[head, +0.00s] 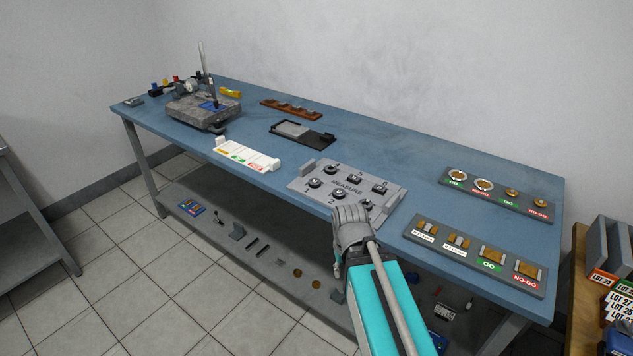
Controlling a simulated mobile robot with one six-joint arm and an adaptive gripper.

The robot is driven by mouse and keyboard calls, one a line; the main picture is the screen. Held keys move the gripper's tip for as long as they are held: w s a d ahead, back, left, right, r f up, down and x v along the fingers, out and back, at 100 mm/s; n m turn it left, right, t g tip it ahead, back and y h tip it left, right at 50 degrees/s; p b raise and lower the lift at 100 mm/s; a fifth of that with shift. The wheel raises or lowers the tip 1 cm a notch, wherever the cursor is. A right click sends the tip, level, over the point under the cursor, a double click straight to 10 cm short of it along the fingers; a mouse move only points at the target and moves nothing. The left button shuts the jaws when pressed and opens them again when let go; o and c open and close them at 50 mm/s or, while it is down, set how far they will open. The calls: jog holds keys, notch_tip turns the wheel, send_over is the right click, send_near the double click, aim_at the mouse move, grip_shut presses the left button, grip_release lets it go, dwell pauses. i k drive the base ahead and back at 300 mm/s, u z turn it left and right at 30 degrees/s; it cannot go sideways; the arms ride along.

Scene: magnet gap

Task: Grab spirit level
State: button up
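A small yellow bar, which looks like the spirit level (230,93), lies on the blue bench top in the head view. It is at the far left, just behind and right of the grey stone plate; its vials are too small to make out. My gripper (350,211) is at the front edge of the bench, by the lower edge of the grey MEASURE board (315,172). It is far from the yellow bar, to the front right of it. I see the gripper from behind, so its finger gap is not clear.
The stone plate (190,112) carries a dial gauge stand. A white sorting tray (247,155), a black tray (318,139) and a brown rack (291,108) lie mid-bench. GO/NO-GO boards (478,261) are at right. Bare blue top shows between them.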

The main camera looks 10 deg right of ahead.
aim_at(235, 94)
jog(key=k, duration=1.35)
jog(key=u, duration=0.15)
jog(key=i, duration=0.45)
jog(key=u, duration=0.7)
jog(key=i, duration=0.7)
jog(key=u, duration=0.35)
jog(key=i, duration=1.5)
jog(key=z, duration=0.7)
